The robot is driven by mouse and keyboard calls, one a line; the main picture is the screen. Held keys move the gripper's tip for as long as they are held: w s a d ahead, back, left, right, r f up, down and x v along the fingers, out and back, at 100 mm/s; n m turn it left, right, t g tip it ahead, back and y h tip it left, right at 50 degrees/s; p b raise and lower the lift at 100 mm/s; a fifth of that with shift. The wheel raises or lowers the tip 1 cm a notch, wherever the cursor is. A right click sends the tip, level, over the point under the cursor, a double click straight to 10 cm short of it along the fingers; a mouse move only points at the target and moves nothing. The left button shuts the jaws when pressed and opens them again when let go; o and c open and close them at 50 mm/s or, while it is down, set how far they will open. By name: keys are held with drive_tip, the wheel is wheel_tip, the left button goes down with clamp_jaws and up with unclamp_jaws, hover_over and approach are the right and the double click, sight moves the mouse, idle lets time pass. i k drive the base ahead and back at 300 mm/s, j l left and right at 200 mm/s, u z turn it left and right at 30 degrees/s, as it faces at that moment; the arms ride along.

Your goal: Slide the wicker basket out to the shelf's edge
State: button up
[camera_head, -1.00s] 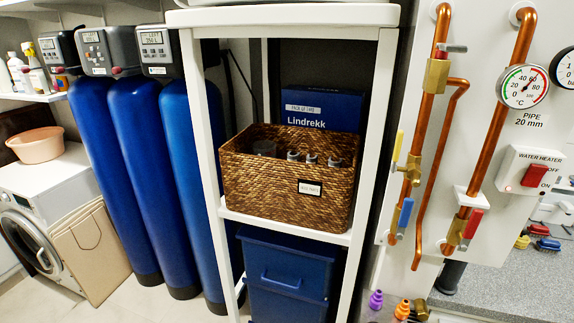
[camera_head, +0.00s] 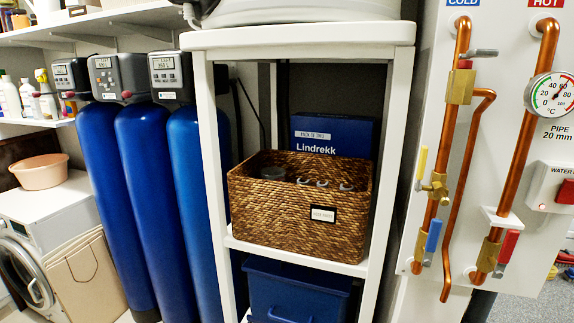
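The brown wicker basket (camera_head: 290,222) sits upright on the middle shelf of a white shelf unit. It has a small framed label on its front, and a dark round item and several bottle-like tops show inside it. The white shelf (camera_head: 300,256) shows as a narrow strip along its front edge below the basket. My gripper is not in view.
A blue box marked Lindrekk (camera_head: 335,132) stands behind the basket. White posts flank the basket. A blue bin (camera_head: 297,290) is below. Blue filter vessels (camera_head: 145,190) stand at left, copper pipes (camera_head: 445,130) and a gauge (camera_head: 549,95) at right.

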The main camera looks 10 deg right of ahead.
sight(331, 224)
drive_tip(key=i+j+z, duration=0.1)
drive_tip(key=j, duration=0.3)
drive_tip(key=i+j, duration=0.15)
drive_tip(key=j, duration=0.25)
drive_tip(key=i+j+z, duration=0.15)
drive_tip(key=j, duration=0.7)
drive_tip(key=i+j+z, duration=0.15)
drive_tip(key=j, duration=0.25)
